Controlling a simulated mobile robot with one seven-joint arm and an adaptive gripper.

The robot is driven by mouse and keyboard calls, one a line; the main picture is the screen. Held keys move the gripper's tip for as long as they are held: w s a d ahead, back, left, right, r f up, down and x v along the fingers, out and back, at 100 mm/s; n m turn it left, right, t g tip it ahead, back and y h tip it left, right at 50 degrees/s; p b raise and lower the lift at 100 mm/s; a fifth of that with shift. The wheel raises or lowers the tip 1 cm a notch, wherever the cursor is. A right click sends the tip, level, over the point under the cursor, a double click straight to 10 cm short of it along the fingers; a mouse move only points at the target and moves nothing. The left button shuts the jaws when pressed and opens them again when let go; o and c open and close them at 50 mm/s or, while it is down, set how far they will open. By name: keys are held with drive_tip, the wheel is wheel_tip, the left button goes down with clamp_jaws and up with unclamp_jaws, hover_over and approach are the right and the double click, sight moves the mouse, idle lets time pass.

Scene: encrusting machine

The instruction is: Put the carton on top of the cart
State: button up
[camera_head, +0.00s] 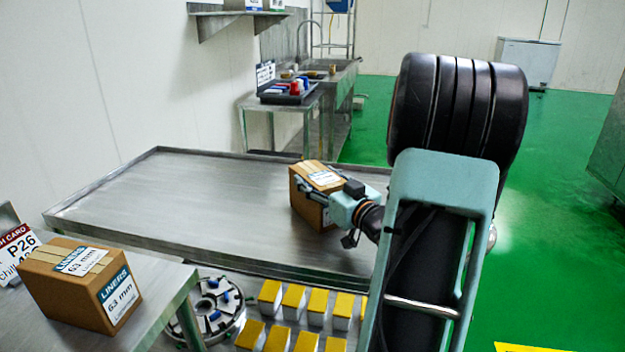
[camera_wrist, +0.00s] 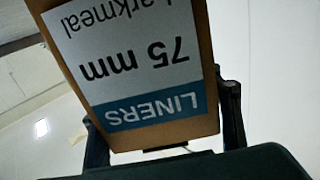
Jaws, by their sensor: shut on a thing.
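A brown carton (camera_head: 313,196) with a white and blue label is at my gripper (camera_head: 327,192), over the right part of a long steel cart top (camera_head: 190,205). I cannot tell whether its base touches the surface. In the wrist view the carton (camera_wrist: 150,75) fills the middle, its label reading "LINERS 75 mm" upside down. The fingers of my gripper (camera_wrist: 165,130) lie along its two sides, shut on it. The carton's underside is hidden.
Another carton (camera_head: 82,284), labelled "LINERS 63 mm", stands on a steel table at the lower left beside a card (camera_head: 18,250). Below the cart top are a round fixture (camera_head: 208,305) and several yellow-topped blocks (camera_head: 293,298). The cart top's left side is clear.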

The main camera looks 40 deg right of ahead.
drive_tip(key=shift+s+r, duration=0.1)
drive_tip(key=o, duration=1.6)
drive_tip(key=shift+s, duration=0.2)
drive_tip(key=s, duration=0.4)
drive_tip(key=s+p, duration=0.1)
drive_tip(key=s, duration=0.2)
drive_tip(key=shift+a, duration=0.25)
